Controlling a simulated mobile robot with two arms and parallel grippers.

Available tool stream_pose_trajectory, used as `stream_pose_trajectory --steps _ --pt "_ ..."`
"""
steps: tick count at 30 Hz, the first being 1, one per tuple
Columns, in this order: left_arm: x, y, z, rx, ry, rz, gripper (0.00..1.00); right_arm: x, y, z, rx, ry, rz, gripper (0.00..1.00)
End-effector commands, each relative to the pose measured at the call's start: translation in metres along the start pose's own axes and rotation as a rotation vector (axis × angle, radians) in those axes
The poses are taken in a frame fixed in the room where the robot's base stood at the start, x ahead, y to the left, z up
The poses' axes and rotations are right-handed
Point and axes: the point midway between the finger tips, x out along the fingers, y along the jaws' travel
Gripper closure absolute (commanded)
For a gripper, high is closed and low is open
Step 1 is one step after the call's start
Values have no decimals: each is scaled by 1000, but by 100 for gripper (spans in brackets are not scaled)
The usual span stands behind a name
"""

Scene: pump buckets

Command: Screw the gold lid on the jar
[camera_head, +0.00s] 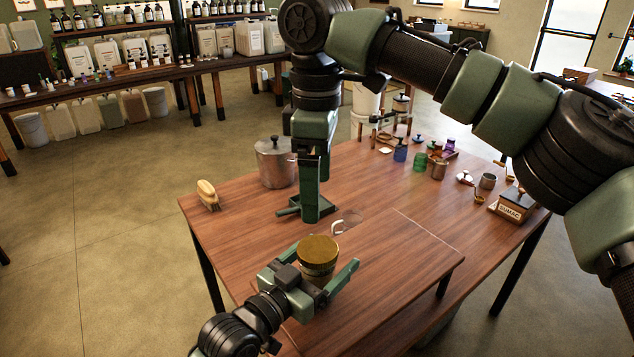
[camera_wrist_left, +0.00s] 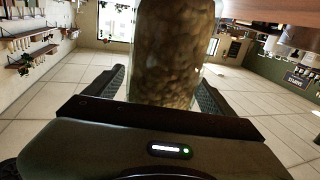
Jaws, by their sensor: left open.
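The jar (camera_head: 317,273) stands near the front of the wooden table with the gold lid (camera_head: 318,249) on its top. From here I cannot tell how tightly the lid sits. My left gripper (camera_head: 325,279) comes in low from the front left, its open fingers on either side of the jar. In the left wrist view the glass jar (camera_wrist_left: 172,55), full of brownish lumps, stands between the two fingers; its lid is out of that view. My right gripper (camera_head: 305,212) points down behind the jar, apart from the lid; its fingers are partly hidden.
The table (camera_head: 400,275) is clear to the right of the jar. A clear glass piece (camera_head: 346,222) lies behind it. A metal pot (camera_head: 275,163) and a brush (camera_head: 208,194) are at the left. Small bottles, cups and a labelled box (camera_head: 512,207) line the far right side.

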Motion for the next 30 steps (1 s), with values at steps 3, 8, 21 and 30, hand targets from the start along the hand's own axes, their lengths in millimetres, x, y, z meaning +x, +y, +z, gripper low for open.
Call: stream_pose_trajectory --steps 3,8,21,30 --pt "-7 0 1 0 -1 -1 15 2 0 0 0 0 0 9" --pt "-33 0 3 3 -2 -1 15 7 0 0 0 0 0 9" --pt "-78 0 0 -1 0 1 15 14 0 0 0 0 0 9" --pt "-78 0 0 -1 0 0 15 14 0 0 0 0 0 9"
